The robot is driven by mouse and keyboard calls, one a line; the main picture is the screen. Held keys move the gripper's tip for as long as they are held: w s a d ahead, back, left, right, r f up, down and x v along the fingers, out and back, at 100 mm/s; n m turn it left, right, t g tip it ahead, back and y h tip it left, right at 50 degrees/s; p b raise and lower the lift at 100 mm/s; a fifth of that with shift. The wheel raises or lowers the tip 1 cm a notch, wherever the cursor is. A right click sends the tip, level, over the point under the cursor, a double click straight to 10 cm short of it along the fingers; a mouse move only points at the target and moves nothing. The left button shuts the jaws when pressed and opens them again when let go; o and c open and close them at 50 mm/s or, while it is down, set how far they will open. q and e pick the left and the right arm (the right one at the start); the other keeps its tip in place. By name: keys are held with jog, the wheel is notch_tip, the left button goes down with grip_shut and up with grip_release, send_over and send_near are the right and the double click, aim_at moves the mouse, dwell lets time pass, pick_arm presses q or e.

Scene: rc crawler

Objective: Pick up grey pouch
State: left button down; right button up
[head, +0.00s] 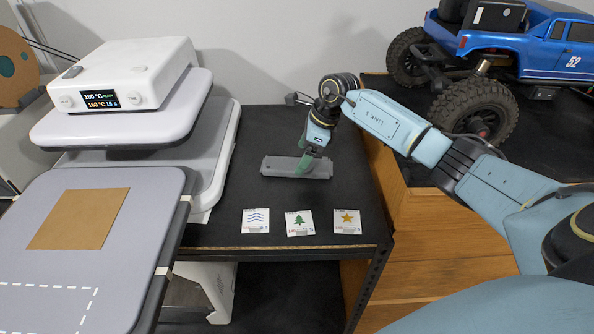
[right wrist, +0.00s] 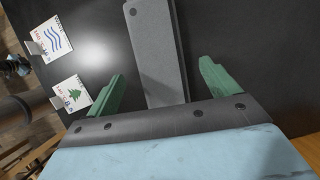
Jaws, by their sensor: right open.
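A flat, long grey piece (head: 279,168) lies on the black bench top; it is the only thing I see that fits the grey pouch, though it looks stiff and plate-like. My right gripper (head: 304,164) is over its middle, pointing down. In the right wrist view the right gripper (right wrist: 160,85) is open, with one green finger on each side of the grey piece (right wrist: 158,45). The fingers look apart from its sides. Its near end is hidden behind the gripper body. My left gripper is not in view.
Cards with waves (head: 256,220), a tree (head: 299,223) and a star (head: 347,221) lie along the bench's front edge. A heat press (head: 125,120) stands left. A wooden crate (head: 450,225) and blue RC crawler (head: 545,50) are at right.

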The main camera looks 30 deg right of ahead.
aim_at(297, 164)
jog(key=b+x, duration=0.1)
jog(key=x, duration=0.2)
jog(key=shift+f+b, duration=0.15)
jog(key=shift+b, duration=0.15)
jog(key=c, duration=1.1)
jog(key=shift+o, duration=0.2)
jog(key=shift+r, duration=0.25)
